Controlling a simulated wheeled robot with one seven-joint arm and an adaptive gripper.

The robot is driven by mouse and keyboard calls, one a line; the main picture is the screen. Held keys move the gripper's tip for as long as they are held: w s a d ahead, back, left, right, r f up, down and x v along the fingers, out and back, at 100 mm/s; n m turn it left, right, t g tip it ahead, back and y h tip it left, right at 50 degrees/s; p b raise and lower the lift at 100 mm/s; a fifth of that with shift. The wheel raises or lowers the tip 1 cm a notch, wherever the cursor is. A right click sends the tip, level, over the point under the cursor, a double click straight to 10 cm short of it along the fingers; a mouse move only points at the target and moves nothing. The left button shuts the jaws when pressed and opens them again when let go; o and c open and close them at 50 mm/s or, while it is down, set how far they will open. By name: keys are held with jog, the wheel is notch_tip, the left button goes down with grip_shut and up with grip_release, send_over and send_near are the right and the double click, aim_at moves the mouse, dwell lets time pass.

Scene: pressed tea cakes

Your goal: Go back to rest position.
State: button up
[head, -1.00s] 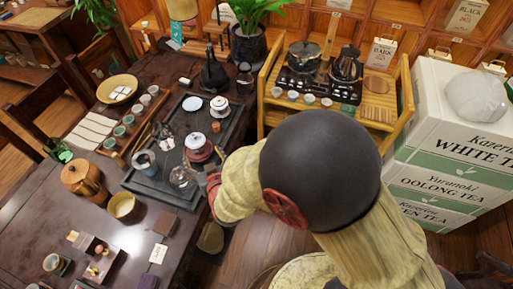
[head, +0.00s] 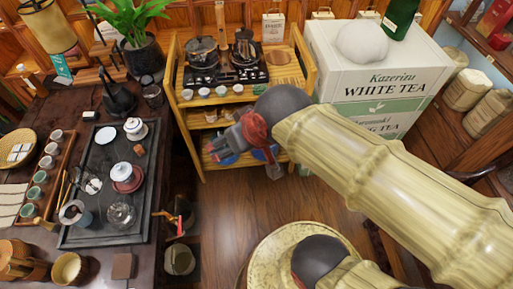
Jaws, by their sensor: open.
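My gripper (head: 218,147) is small and grey behind a red wrist. It is in the air off the right side of the dark tea table (head: 165,185), in front of the wooden cart's lower shelves. Its fingers look open, and I see nothing held between them. My bamboo-like arm reaches in from the right. On the table, a black tray (head: 105,232) bears a small white teapot (head: 136,129), a white lidded cup on a red saucer (head: 125,187) and a glass vessel (head: 121,214).
The wooden cart (head: 306,75) carries a black stove with two pots. White tea boxes (head: 380,75) are stacked to its right. Wooden floor (head: 235,207) lies bare between table and arm. A dark stool or bin (head: 180,259) stands by the table's right edge.

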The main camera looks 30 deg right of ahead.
jog(key=s+d+g+h, duration=0.1)
jog(key=s+d, duration=0.2)
jog(key=s, duration=0.2)
jog(key=shift+d+r+m, duration=0.2)
jog(key=shift+r+m, duration=0.15)
jog(key=shift+m, duration=0.05)
jog(key=shift+s, duration=0.1)
dwell(0.7)
